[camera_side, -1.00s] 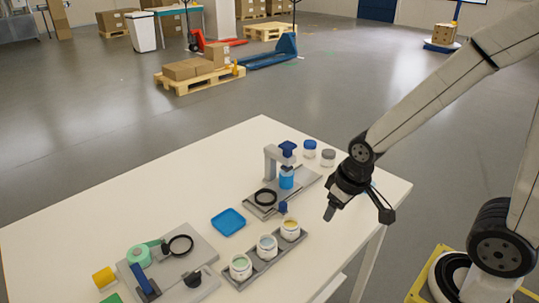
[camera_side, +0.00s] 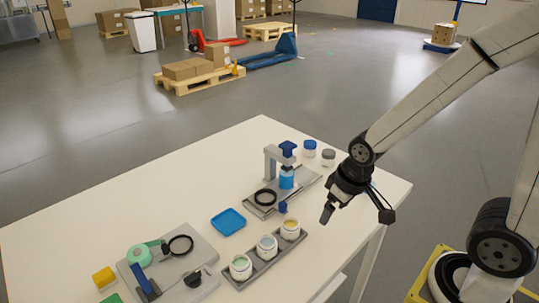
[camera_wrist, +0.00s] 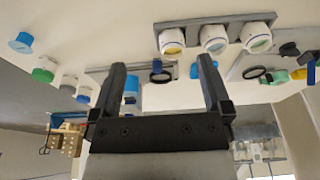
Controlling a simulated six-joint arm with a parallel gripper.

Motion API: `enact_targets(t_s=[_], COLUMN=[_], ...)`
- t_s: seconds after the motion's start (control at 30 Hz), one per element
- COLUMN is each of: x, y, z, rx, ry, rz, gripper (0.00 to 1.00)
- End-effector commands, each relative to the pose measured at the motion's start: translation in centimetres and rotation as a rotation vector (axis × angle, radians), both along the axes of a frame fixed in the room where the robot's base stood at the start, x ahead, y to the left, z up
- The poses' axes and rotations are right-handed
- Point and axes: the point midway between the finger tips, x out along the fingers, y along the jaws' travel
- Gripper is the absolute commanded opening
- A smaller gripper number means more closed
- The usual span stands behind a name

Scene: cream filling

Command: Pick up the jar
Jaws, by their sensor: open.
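Three open white jars stand in a grey holder (camera_side: 243,279) near the table's front edge: one with yellow filling (camera_side: 290,229), one with blue (camera_side: 267,247) and one with green (camera_side: 240,267). Closed jars stand at the table's far right corner, one with a blue lid (camera_side: 310,148) and one with a grey lid (camera_side: 328,157). I cannot tell which jar is meant. My gripper (camera_side: 327,213) is above the table's right edge, right of the yellow-filled jar and apart from it. In the wrist view its two fingers (camera_wrist: 161,63) are spread with nothing between them.
A grey dispenser stand with a blue bottle (camera_side: 286,177) stands behind the holder. A blue tray (camera_side: 228,222) lies left of it. A grey plate with a green tape roll (camera_side: 139,256) and a yellow object (camera_side: 104,278) are at the front left. The table's middle left is clear.

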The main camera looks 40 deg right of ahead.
Motion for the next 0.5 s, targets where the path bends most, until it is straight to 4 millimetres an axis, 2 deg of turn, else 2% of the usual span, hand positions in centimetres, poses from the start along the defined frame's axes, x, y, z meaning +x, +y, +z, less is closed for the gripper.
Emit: enact_targets(t_s=[0.27,0.5], x=[0.0,-0.7], y=[0.0,-0.6], z=[-0.1,-1.4], rx=[0.004,0.064], ry=[0.006,0.097], rz=[-0.008,-0.142], gripper=[1.0,1.0])
